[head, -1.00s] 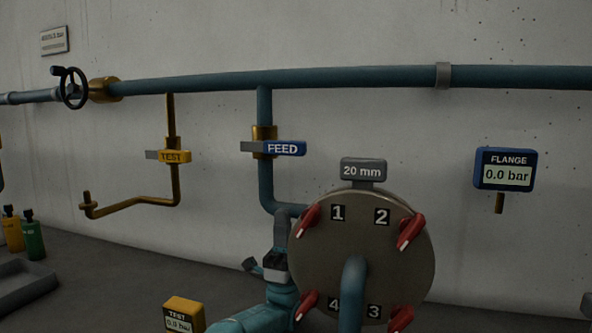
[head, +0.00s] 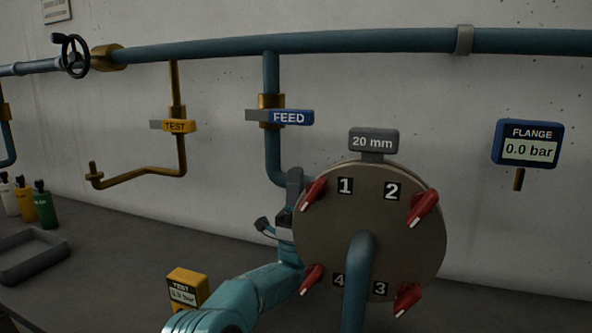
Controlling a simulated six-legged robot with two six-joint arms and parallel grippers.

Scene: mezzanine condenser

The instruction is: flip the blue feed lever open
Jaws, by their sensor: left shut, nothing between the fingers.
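The blue feed lever (head: 291,117), labelled FEED, lies horizontally across the vertical feed pipe (head: 272,160) at a brass valve body. Its blue labelled end points right and a grey end sticks out to the left. My left gripper (head: 294,182) is shut and empty, below the lever and apart from it. It is beside the upper left edge of the round flange plate (head: 375,260), which partly hides it. My right gripper is not in view.
The flange carries several red clamps (head: 423,208) and a 20 mm tag (head: 374,142). A yellow test lever (head: 179,126) is left of the feed pipe. A flange gauge (head: 528,145) reads 0.0 bar. Several bottles (head: 44,208) and a grey tray (head: 32,254) are at left.

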